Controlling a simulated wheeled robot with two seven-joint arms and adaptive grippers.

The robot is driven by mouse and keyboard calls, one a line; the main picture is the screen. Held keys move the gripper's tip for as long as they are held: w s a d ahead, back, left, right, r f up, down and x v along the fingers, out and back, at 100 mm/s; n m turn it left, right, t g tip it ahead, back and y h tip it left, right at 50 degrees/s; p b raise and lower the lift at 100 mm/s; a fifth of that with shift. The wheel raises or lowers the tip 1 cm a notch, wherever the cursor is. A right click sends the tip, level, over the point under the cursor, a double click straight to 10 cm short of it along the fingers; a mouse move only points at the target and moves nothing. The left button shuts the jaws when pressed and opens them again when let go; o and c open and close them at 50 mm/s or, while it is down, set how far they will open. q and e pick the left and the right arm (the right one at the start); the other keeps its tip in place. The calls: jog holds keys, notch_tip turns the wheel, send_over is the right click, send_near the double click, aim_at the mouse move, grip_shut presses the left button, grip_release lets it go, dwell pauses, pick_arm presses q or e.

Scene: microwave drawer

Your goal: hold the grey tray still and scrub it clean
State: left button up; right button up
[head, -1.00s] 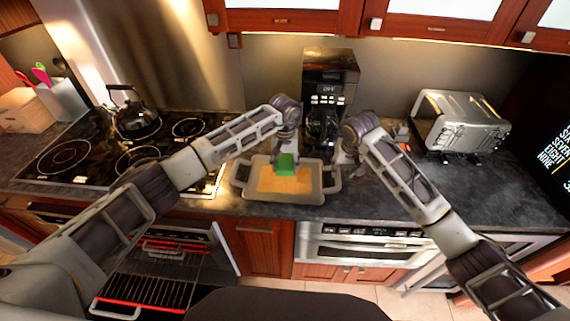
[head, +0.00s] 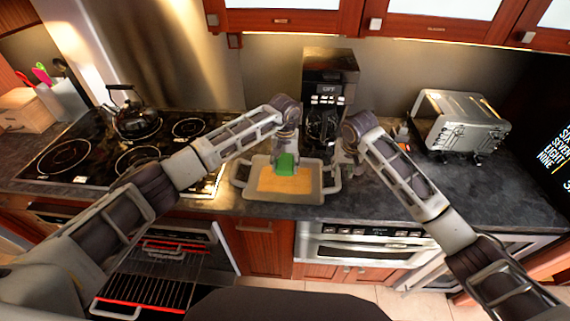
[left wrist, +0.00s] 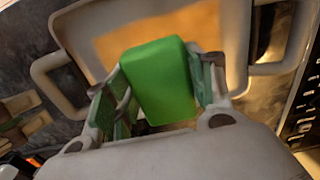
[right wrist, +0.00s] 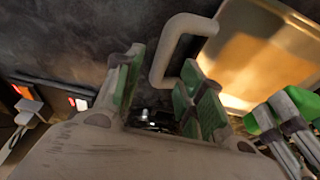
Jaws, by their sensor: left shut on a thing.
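The grey tray (head: 250,196) lies on the dark counter, with a handle at each end and an orange-brown patch (head: 285,180) across its floor. My left gripper (head: 286,153) is shut on a green sponge (left wrist: 158,80) and holds it over the far part of the tray. I cannot tell whether the sponge touches the patch. My right gripper (right wrist: 162,72) is open at the tray's right handle (right wrist: 160,60). Its fingers stand apart on either side of the handle's outer bar, and no clear grip on it shows.
A coffee maker (head: 330,85) stands behind the tray. A stove with a kettle (head: 136,118) is on the left, and a silver toaster oven (head: 460,122) is at the right. The counter (head: 440,195) right of my right arm is clear. An open oven with a rack (head: 150,275) is below left.

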aim_at(339, 176)
jog(key=shift+x, duration=3.45)
jog(key=shift+c, duration=0.5)
grip_shut()
jog(key=shift+o, duration=1.5)
grip_release()
grip_shut()
